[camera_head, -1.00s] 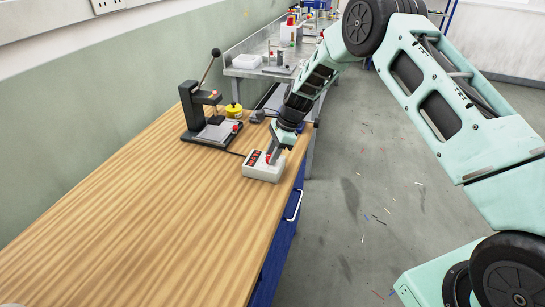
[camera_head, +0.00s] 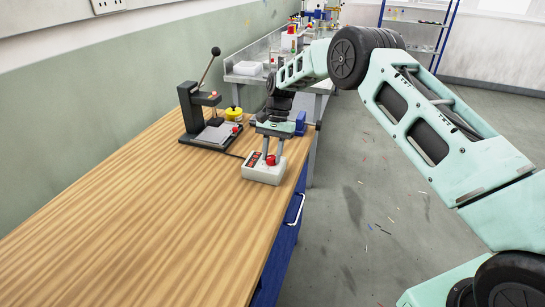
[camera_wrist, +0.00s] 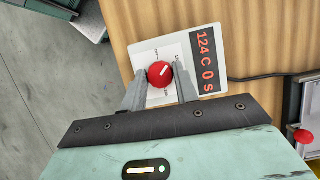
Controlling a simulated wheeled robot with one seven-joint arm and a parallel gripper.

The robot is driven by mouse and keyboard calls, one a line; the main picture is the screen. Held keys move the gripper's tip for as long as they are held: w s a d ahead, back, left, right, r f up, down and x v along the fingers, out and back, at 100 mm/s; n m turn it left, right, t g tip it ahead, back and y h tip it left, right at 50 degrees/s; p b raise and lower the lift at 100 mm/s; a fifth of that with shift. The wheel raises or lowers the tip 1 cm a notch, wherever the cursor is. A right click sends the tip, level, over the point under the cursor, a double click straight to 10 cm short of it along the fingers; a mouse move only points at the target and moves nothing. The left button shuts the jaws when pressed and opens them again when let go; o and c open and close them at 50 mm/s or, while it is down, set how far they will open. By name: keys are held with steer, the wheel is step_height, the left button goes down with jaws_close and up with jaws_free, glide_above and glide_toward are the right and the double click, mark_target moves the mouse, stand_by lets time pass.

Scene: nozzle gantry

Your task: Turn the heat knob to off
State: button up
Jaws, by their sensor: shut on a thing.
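The heat knob (camera_wrist: 160,73) is red and round with a white pointer line, which points toward the upper right in the wrist view. It sits on a white control box (camera_head: 262,173) near the bench's right edge; the knob also shows in the head view (camera_head: 270,160). The box's dark display (camera_wrist: 205,62) reads "124 C 0 S" in red. My gripper (camera_wrist: 161,76) is shut on the knob, one grey finger on each side. The fingers come down from behind the box in the head view (camera_head: 272,155). The printed labels beside the knob are partly hidden.
A black lever press (camera_head: 200,108) stands behind and left of the box. A yellow round container (camera_head: 234,114) is next to it. A dark cable runs from the box. The wooden bench (camera_head: 150,220) is clear in front.

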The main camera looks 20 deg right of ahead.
steer(key=n+h, duration=0.1)
steer(key=n, duration=0.1)
steer(key=n+b, duration=0.1)
steer(key=n, duration=0.1)
steer(key=shift+w+a+n+g+h, duration=0.1)
steer(key=shift+n+g+h, duration=0.3)
steer(key=shift+a+n+h+b, duration=0.1)
steer(key=shift+n+h+b, duration=0.5)
steer(key=shift+n, duration=1.6)
steer(key=shift+h, duration=0.3)
steer(key=o, duration=1)
steer(key=shift+c, duration=0.2)
